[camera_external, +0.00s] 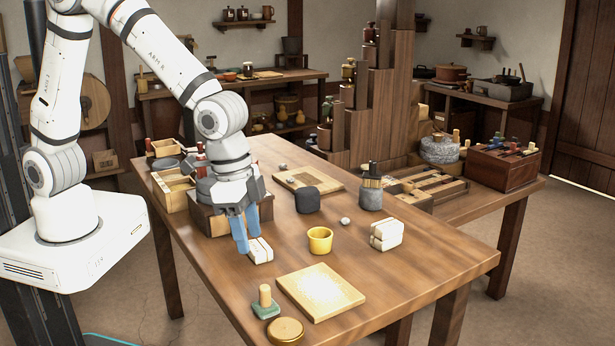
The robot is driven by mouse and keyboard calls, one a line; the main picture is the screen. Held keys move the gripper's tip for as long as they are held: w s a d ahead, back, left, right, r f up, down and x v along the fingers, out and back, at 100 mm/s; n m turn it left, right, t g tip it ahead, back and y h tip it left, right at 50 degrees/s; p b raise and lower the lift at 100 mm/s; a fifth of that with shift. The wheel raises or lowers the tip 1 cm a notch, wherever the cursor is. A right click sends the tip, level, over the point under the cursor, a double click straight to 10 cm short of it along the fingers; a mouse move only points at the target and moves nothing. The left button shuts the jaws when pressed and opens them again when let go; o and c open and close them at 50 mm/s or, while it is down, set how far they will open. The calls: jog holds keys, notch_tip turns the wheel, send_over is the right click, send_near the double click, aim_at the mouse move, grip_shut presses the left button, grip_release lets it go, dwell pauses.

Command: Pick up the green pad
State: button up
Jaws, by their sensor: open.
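The green pad (264,311) lies flat near the front edge of the table. An upright wooden peg or handle stands on it. My gripper (248,242) points down with blue fingers apart, low over the table at a white block (262,251). The block is beside or just behind the fingers; I cannot tell whether they touch. The gripper is behind and slightly left of the green pad, clearly apart from it, and holds nothing that I can see.
A pale wooden board (321,291) lies right of the pad, and a round brass-coloured lid (285,331) lies just in front. A yellow cup (320,240), white blocks (387,234) and a dark pot (307,200) stand further back. The table's right front is clear.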

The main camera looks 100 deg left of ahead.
send_over(264, 286)
jog(key=s, duration=0.1)
notch_tip(264, 286, down, 5)
jog(key=shift+w+f, duration=0.2)
jog(key=shift+f, duration=0.95)
jog(key=shift+w+f, duration=0.2)
jog(key=shift+f, duration=0.95)
jog(key=shift+w+f, duration=0.2)
jog(key=shift+f, duration=0.95)
jog(key=shift+c, duration=0.5)
grip_shut()
